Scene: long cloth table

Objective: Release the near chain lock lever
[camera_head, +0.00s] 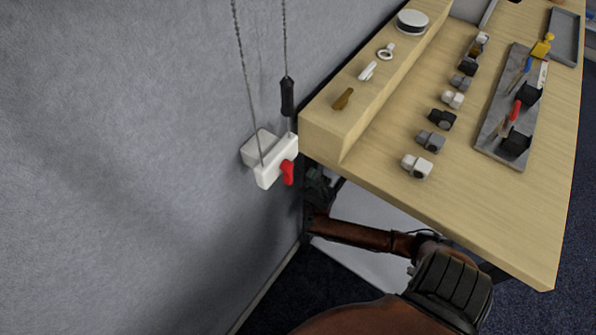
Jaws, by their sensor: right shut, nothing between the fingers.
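The white chain lock (268,158) is fixed to the grey wall left of the table. Its red lever (287,173) sticks out at the lower right of the lock and points down. Two thin chains (242,65) run up from the lock, and the right one carries a black grip (287,97). My right gripper (316,182) is dark, shut and empty. In the picture it is a little right of the red lever, with a gap between them, in the shadow below the table corner. My left gripper is out of view.
The wooden table (500,232) fills the right, its near corner and raised shelf (334,132) close to my right gripper. Several small clamp-like pieces and a grey tray (493,138) with tools lie on it. The wall and floor left of the lock are clear.

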